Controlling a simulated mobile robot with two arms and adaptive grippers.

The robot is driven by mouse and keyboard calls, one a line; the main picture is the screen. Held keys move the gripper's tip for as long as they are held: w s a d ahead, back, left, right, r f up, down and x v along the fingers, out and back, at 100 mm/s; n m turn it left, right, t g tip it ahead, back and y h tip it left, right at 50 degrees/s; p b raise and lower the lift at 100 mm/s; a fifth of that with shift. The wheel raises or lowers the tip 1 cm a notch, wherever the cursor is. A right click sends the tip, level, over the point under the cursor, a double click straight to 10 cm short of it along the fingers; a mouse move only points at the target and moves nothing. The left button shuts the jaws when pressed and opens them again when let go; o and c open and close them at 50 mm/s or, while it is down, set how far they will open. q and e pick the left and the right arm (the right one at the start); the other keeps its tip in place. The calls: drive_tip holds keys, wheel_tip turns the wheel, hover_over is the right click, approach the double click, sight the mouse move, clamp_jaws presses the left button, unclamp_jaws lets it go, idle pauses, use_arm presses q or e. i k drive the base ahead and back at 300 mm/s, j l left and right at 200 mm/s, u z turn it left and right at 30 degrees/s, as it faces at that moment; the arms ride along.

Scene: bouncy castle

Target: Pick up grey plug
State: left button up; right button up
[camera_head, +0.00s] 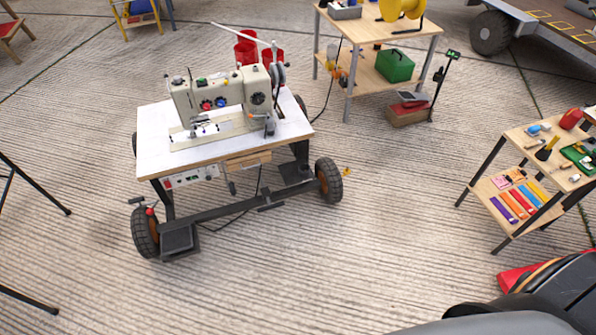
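I cannot make out a grey plug anywhere in the head view. A sewing machine (222,97) stands on a white-topped wheeled cart (155,128) left of centre. A thin dark cable (228,222) hangs below the cart and trails on the floor; its end is too small to tell. Neither of my grippers is in the view.
A wooden shelf table (372,30) with a green box (395,65) stands at the back. A tool-laden shelf (530,160) stands at the right. Black stand legs (35,185) reach in from the left. The ridged floor (390,200) between cart and right shelf is clear.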

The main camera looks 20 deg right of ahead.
sight(271, 125)
drive_tip(key=i+l, duration=0.15)
drive_tip(key=i, duration=0.75)
